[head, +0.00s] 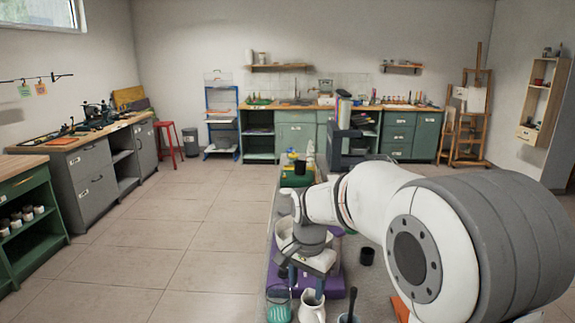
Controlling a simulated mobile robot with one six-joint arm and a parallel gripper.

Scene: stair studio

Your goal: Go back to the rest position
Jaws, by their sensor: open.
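My arm reaches in from the lower right over a narrow grey worktop (357,285). My gripper (302,283) hangs low over the near part of the worktop, fingers pointing down and apart. I see nothing held between them. A white jug (312,310) stands just below the fingers in the picture, and a teal striped cup (278,304) stands to its left. I cannot tell whether the fingers touch either one. A purple tray or block (334,283) lies behind the gripper, partly hidden by it and my arm.
A small black cup (367,256) stands right of the purple piece. A dark mug (300,168) and a green item (293,180) sit at the worktop's far end. An orange item (400,308) lies near my arm's base. Tiled floor (170,225) at left is clear.

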